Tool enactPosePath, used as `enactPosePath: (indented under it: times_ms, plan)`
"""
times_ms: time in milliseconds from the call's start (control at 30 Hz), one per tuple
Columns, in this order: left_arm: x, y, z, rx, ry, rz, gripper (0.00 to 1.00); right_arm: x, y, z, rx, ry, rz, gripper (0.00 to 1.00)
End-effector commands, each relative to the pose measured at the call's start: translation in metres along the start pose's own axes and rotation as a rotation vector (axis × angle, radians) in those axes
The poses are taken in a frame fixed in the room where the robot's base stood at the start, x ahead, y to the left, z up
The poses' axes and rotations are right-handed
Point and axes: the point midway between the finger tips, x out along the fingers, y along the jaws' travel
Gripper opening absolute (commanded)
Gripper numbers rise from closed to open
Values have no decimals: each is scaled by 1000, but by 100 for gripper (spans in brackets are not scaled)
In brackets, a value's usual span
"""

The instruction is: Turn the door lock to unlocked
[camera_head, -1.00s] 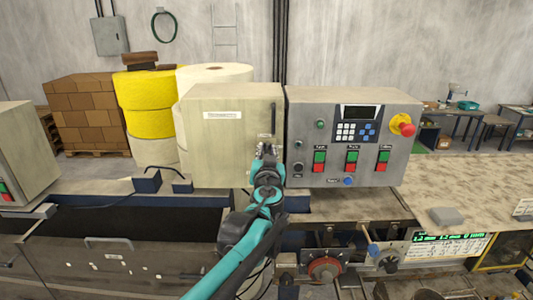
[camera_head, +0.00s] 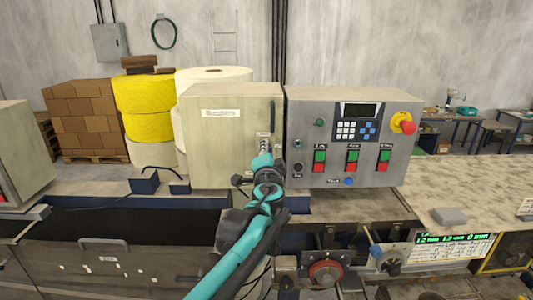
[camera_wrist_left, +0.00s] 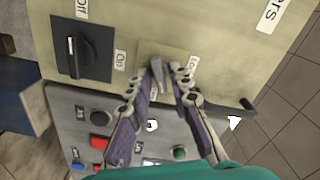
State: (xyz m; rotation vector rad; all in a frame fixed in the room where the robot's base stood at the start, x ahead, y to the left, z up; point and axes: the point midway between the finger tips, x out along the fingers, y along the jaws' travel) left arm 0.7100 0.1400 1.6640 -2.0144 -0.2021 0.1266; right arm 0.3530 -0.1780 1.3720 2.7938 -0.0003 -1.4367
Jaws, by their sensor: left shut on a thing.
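The beige cabinet door (camera_head: 225,150) is closed at the left of the grey control panel in the head view. The lock is a small grey metal piece (camera_wrist_left: 157,72) on this door in the left wrist view. My left gripper (camera_head: 265,144) is at the door's right side. In the left wrist view its two fingers (camera_wrist_left: 160,82) are shut on the lock, one on each side. The fingers and wrist cover part of the lock, and I cannot read its small labels. My right gripper is in neither view.
A black Off/On switch (camera_wrist_left: 84,48) sits close beside the lock. The grey control panel (camera_head: 325,112) with several buttons and a red emergency knob (camera_head: 406,128) is right of the door. A dark handle (camera_head: 273,117) stands above the gripper.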

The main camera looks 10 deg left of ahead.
Motion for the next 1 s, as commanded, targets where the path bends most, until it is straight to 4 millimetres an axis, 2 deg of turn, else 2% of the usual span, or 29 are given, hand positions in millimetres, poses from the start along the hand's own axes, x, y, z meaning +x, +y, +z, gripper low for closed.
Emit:
enactPosePath:
  times_ms: [200, 500, 1000]
  plan:
    - [0, 2, 0, 187, 1, 0, 0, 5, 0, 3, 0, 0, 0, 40]
    - [0, 2, 0, 374, 1, 0, 0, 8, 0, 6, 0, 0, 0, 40]
    - [0, 2, 0, 468, 1, 0, 0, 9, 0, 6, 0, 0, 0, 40]
